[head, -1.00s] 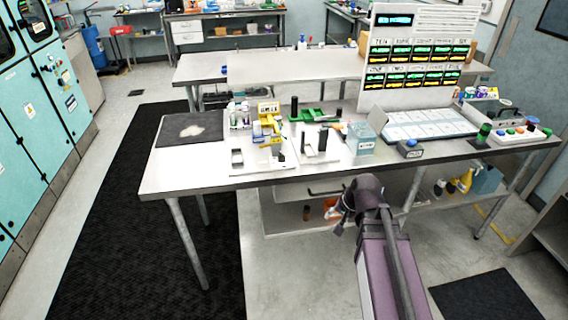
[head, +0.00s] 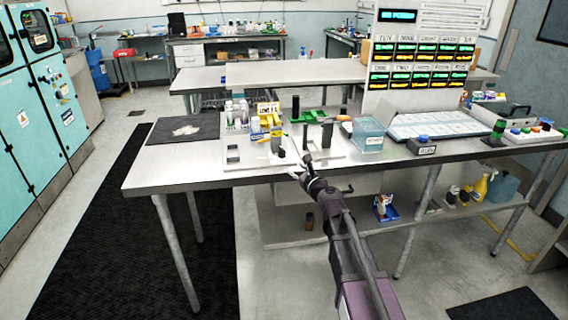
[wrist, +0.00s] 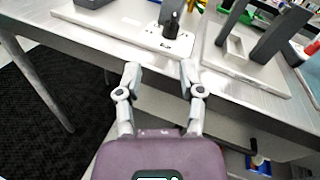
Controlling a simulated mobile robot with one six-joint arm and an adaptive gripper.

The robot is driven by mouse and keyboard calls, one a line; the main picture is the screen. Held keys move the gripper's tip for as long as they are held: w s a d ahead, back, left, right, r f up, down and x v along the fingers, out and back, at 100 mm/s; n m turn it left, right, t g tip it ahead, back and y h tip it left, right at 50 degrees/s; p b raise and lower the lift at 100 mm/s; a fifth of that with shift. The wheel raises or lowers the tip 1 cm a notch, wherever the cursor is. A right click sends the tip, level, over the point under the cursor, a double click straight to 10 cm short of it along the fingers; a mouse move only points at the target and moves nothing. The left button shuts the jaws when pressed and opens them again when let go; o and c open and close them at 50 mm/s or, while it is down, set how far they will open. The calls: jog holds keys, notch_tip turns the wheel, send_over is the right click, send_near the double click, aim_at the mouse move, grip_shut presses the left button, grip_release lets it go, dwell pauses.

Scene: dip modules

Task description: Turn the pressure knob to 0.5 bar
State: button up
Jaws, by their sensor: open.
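A black knob (wrist: 170,26) stands on a white plate with dark markings (wrist: 166,40), near the table's front edge in the wrist view. It looks like the pressure knob, but I cannot read its scale or setting. In the head view a black knob (head: 276,143) shows among the modules at the front of the bench. My gripper (wrist: 160,68) is open and empty, its two fingers apart, short of the knob and in front of the table edge. In the head view my gripper (head: 303,168) is at the bench's front edge.
The metal bench (head: 170,172) has a black mat (head: 185,129) at its left. Dark uprights (wrist: 275,38) on a white base stand right of the knob plate.

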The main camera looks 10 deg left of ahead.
aim_at(284, 151)
jog(key=w+m, duration=0.1)
jog(key=m, duration=0.1)
jog(key=w+f+m+t+h+b, duration=0.1)
jog(key=m, duration=0.1)
jog(key=shift+d+f, duration=0.1)
jog(key=shift+f, duration=0.05)
jog(key=x, duration=1.3)
jog(key=shift+w, duration=0.4)
grip_shut()
